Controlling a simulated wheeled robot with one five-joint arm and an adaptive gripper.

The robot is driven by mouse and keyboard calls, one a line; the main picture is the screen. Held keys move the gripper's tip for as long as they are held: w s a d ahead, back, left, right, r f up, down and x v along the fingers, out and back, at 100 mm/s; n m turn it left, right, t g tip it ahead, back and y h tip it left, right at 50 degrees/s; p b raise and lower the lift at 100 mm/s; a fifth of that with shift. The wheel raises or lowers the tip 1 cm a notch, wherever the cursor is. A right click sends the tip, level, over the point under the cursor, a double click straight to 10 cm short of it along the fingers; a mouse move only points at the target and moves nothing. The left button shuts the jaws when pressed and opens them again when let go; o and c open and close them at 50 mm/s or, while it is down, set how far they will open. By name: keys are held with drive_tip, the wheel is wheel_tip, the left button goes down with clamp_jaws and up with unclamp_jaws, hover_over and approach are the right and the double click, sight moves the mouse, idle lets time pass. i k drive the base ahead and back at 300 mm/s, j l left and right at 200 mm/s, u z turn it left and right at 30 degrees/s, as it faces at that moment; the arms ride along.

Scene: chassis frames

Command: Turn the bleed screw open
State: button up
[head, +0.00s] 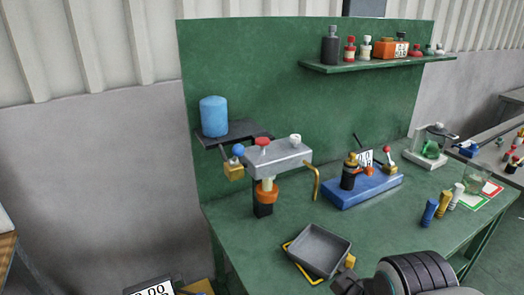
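A grey filter head (278,157) stands out from the green back panel above the bench. It carries a red knob (262,144) and a white knob (295,139) on top. I cannot tell which is the bleed screw. A brass valve (233,170) with a blue knob (238,150) is at its left, and an orange-and-black bowl (265,198) hangs below. A bent brass tube (316,182) comes down from its right end. My gripper (346,272) is low in the picture, beside the tray and well apart from the filter head; its fingers are too small and dark to read.
A dark tray (320,249) on a yellow base sits near the bench's front edge. A blue tank (214,116) stands on a bracket. A blue fixture (362,192), small cylinders (443,203) and a glass-jar device (430,144) stand right. A shelf (375,64) holds bottles.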

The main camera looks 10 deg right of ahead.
sight(295, 139)
drive_tip(key=i+l+u, duration=0.1)
drive_tip(key=l+u, duration=0.65)
drive_tip(key=l, duration=0.15)
drive_tip(key=i+l+u, duration=0.2)
drive_tip(key=l+u, duration=0.2)
